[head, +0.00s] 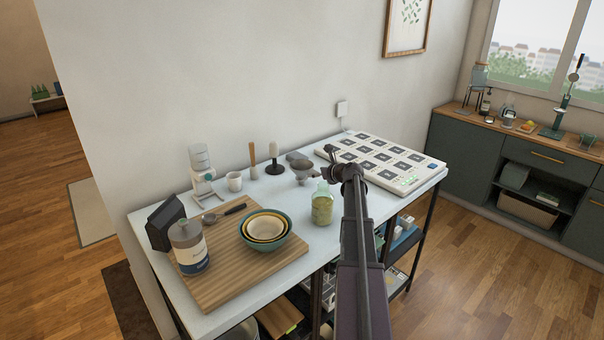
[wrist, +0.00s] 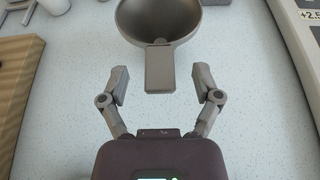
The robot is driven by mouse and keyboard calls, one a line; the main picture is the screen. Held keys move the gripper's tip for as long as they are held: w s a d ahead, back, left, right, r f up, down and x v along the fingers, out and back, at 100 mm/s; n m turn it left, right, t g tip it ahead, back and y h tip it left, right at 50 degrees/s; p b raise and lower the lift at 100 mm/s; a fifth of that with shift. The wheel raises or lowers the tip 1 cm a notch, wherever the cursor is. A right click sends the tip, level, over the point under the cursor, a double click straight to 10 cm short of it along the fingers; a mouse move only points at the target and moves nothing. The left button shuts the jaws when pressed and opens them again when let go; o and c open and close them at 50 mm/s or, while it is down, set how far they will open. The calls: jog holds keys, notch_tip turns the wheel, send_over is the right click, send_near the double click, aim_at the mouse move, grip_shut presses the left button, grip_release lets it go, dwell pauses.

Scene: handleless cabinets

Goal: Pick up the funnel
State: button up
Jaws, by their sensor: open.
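A grey, round, bowl-like funnel (wrist: 158,18) lies on the table at the top of the wrist view. Its flat tab handle (wrist: 159,72) points toward me. In the head view the funnel (head: 303,172) appears small, near the wall, left of my gripper. My gripper (wrist: 160,86) is open and empty, with one finger on each side of the handle and a gap on both sides. In the head view my gripper (head: 333,155) is over the table's back right. The funnel's far rim is cut off in the wrist view.
A white panel (head: 432,178) with dark squares lies to the right. A green jar (head: 322,207) stands in front of the funnel.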

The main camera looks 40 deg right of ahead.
aim_at(305, 177)
jog(key=shift+b+x, duration=0.35)
jog(key=shift+x, duration=0.9)
grip_shut()
